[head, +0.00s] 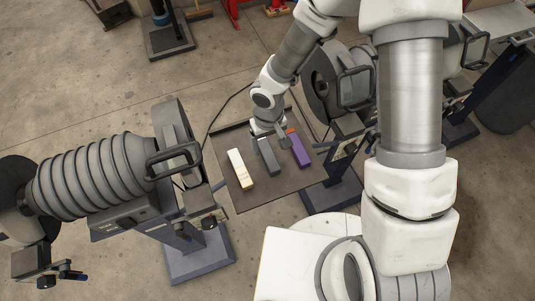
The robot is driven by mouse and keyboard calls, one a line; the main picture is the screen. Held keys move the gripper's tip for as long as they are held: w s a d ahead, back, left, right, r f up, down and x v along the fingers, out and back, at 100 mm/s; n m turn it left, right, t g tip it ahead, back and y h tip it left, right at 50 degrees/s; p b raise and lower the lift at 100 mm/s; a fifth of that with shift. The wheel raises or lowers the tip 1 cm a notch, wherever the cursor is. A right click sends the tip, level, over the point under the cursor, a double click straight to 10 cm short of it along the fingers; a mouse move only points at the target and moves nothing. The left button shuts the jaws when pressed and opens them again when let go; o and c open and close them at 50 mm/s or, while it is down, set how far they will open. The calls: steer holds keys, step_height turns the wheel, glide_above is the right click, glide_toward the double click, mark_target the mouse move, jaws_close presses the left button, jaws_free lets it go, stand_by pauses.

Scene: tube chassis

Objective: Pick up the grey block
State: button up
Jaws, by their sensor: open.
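The grey block (268,159) lies on a dark flat board (245,199) on the floor, between a white block and a purple block. My gripper (268,137) is just above the far end of the grey block, pointing down, and is open. The fingers are small in this view, and I cannot tell whether they touch the block or stand around it. The far end of the grey block is partly hidden by my gripper.
A white block (240,169) lies left of the grey block and a purple block (300,149) lies close on its right. A ribbed grey machine (95,180) stands at the left and another machine (335,85) at the right. The board's near part is bare.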

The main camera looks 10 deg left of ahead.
mark_target(269, 156)
steer(key=shift+d+f, duration=0.1)
steer(key=shift+f, duration=2.65)
jaws_close()
